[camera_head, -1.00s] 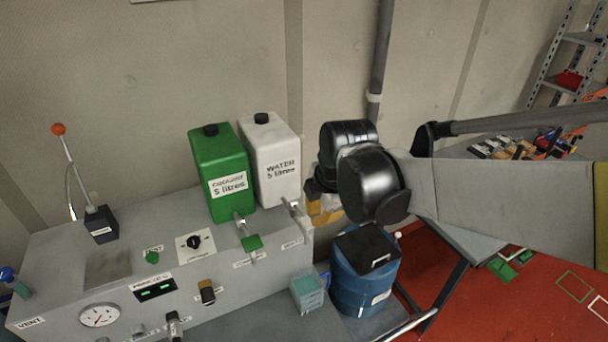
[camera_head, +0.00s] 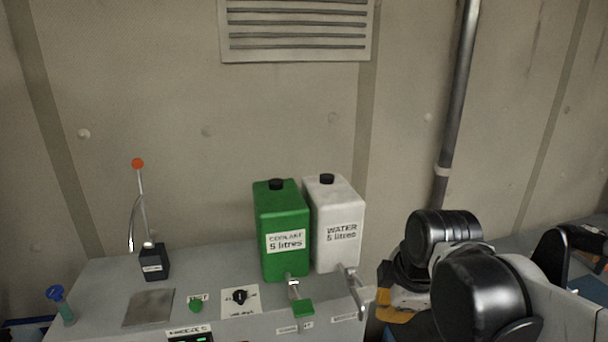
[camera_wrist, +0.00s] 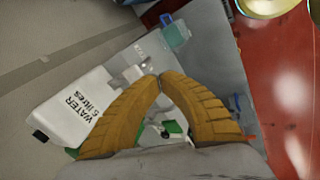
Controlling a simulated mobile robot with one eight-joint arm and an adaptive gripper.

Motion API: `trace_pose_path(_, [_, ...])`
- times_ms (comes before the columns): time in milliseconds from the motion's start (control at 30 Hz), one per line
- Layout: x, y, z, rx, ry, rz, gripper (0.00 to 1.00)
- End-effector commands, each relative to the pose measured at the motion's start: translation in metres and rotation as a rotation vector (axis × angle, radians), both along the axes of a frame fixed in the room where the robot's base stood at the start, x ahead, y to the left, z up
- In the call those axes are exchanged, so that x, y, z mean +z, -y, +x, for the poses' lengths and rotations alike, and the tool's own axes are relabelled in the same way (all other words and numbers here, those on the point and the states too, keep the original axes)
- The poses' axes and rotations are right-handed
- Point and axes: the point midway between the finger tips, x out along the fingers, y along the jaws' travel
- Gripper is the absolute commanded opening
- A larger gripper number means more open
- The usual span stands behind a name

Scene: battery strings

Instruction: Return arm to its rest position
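My arm (camera_head: 480,295) reaches in from the right edge of the head view, its black joints in front of the wall. A small yellow part of my gripper (camera_head: 402,300) shows beside the white water container (camera_head: 338,228); the fingertips are hidden there. In the wrist view, the two ribbed yellow fingers of my gripper (camera_wrist: 160,78) meet at their tips, with nothing visible between them. The water container also shows in the wrist view (camera_wrist: 70,98), lying behind the left finger in the picture.
The green coolant container (camera_head: 283,238) stands next to the water container on the grey console (camera_head: 90,290). An orange-knobbed lever (camera_head: 141,205) stands at its left. A pipe (camera_head: 457,100) runs down the wall.

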Motion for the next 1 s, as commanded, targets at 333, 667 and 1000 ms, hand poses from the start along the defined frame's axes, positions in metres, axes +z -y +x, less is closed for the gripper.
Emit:
trace_pose_path(333, [-0.159, 0.009, -0.053, -0.710, 0.090, 0.322, 0.00])
trace_pose_path(667, [-0.247, 0.014, -0.081, -1.174, 0.144, 0.602, 0.00])
trace_pose_path(1000, [-0.251, 0.015, -0.084, -1.236, 0.147, 0.643, 0.00])
